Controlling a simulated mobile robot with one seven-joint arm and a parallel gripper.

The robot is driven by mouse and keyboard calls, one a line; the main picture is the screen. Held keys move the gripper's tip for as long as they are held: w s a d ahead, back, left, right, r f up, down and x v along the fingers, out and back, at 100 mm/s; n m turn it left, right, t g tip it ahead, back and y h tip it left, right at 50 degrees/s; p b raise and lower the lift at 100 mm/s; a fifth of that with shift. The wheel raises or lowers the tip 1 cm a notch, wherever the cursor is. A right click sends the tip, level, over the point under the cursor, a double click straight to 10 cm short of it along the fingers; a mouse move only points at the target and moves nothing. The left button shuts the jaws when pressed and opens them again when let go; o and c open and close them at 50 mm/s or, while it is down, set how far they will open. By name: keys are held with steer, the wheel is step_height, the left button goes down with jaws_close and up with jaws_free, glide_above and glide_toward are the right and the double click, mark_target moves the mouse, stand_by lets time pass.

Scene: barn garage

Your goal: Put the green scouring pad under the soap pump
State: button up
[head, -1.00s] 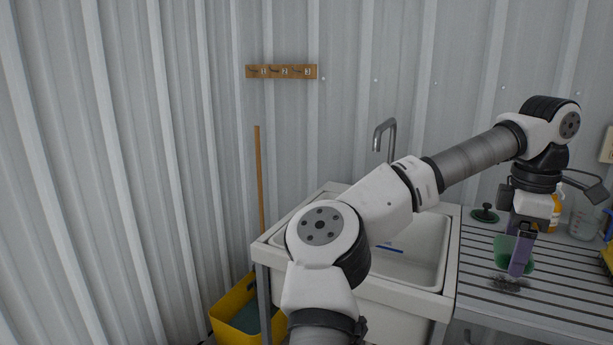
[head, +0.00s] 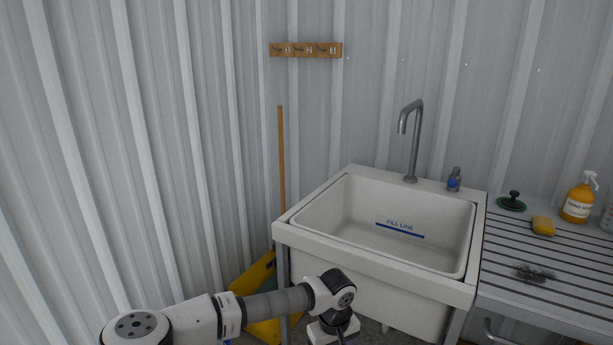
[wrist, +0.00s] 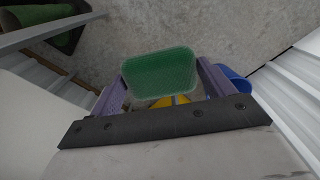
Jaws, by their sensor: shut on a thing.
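The green scouring pad (wrist: 160,72) is between the purple fingers of my gripper (wrist: 163,78) in the wrist view, with the gripper shut on it. Bare floor shows below it. In the head view my wrist is low in front of the sink at the bottom edge; the fingers and pad are out of that frame. The soap pump (head: 577,205), an orange bottle with a white pump head, stands upright at the back right of the slatted drainboard (head: 560,255), far from my gripper.
A yellow sponge (head: 543,226), a dark steel-wool clump (head: 535,273) and a green-based stopper (head: 511,203) are on the drainboard. The white sink (head: 300,235) with a faucet (head: 414,140) stands left of it.

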steer(key=a+f+m, duration=0.2)
steer(key=a+f, duration=0.1)
steer(key=f, duration=0.5)
steer(key=a+f+m, duration=0.2)
steer(key=a+f, duration=0.1)
steer(key=f, duration=0.5)
steer(key=shift+s+f+m, duration=0.15)
steer(key=shift+s+m, duration=0.15)
steer(key=shift+m, duration=0.1)
